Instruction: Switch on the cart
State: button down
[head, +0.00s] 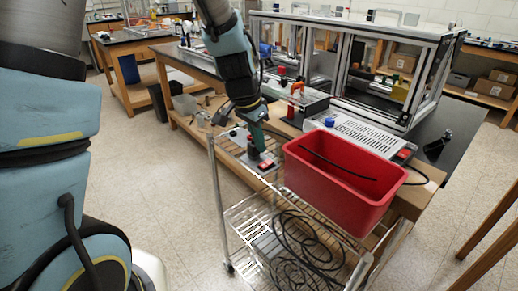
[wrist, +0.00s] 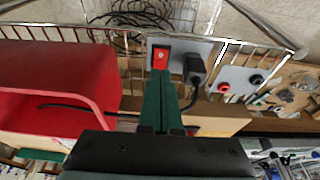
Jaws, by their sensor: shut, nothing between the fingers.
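The cart (head: 217,185) is a wire-shelf trolley in the middle of the head view. A grey panel on its top shelf carries a red rocker switch (head: 266,164), also seen in the wrist view (wrist: 161,54) with a small white mark. A black plug (wrist: 194,70) sits in the panel right of the switch. My gripper (head: 258,150) points down at the panel, its green fingers (wrist: 163,78) shut together and empty. In the wrist view the fingertips overlap the switch's near edge; I cannot tell whether they touch it. The switch's position is unclear.
A red bin (head: 335,190) stands on the cart close beside the switch. Another grey plate with red and black knobs (wrist: 240,82) lies right of the panel in the wrist view. Black cables (head: 300,250) coil on the lower shelf. A workbench with an extrusion frame (head: 443,70) stands behind.

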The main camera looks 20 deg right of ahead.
aim_at(270, 161)
jog(key=b+v, duration=0.1)
jog(key=v, duration=0.7)
jog(key=shift+r+b, duration=0.25)
jog(key=shift+b, duration=0.1)
jog(key=m+b, duration=0.1)
jog(key=m, duration=0.5)
jog(key=d+m+b, duration=0.1)
jog(key=m+b, duration=0.1)
jog(key=m, duration=0.4)
jog(key=m+b, duration=0.2)
jog(key=m, duration=0.4)
jog(key=shift+w+d+r, duration=0.15)
jog(key=shift+w+d, duration=0.05)
jog(key=shift+w, duration=0.05)
jog(key=p+x, duration=0.3)
jog(key=x, duration=1.1)
